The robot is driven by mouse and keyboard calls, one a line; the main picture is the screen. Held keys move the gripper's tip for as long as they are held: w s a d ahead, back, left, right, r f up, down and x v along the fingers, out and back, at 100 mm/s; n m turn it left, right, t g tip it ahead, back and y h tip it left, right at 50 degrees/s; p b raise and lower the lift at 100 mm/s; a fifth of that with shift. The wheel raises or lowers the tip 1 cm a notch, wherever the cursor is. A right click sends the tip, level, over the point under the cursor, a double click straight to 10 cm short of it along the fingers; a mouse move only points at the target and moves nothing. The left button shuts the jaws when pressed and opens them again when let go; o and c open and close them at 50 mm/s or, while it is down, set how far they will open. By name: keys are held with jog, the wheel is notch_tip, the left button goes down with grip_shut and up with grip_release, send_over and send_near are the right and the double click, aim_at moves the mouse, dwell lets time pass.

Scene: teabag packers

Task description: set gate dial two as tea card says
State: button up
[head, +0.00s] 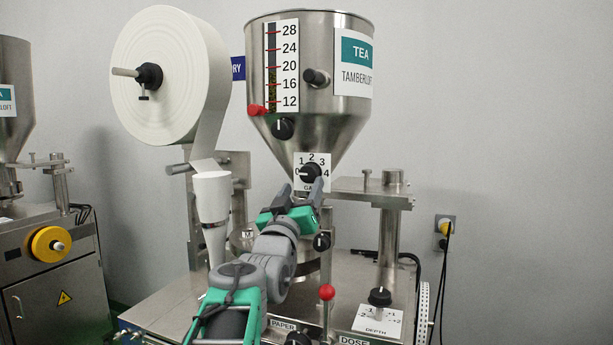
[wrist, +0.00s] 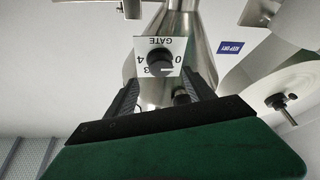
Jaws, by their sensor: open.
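The gate dial (head: 311,172) is a black knob on a white plate (head: 299,159) numbered 0 to 4, below the steel hopper. The knob also shows in the wrist view (wrist: 159,62), where the plate appears upside down. Its white mark seems to point to the 0 side; the exact number is hard to read. My gripper (head: 304,189) is open, with its fingers just in front of and below the dial, apart from it as far as I can tell. In the wrist view the knob lies beyond the gap between the fingers. A sign (head: 356,64) on the hopper reads TEA TAMBERLOFT.
A paper roll (head: 160,75) and paper cone (head: 212,190) stand left of the dial. A scale (head: 287,66) with a red pointer and another black knob (head: 283,128) sit above. A red-topped lever (head: 327,292) and a depth dial (head: 380,297) are lower right. Another machine stands far left.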

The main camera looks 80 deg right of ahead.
aim_at(308, 175)
jog(key=p+x, duration=0.2)
jog(key=x, duration=0.4)
grip_shut()
dwell(0.5)
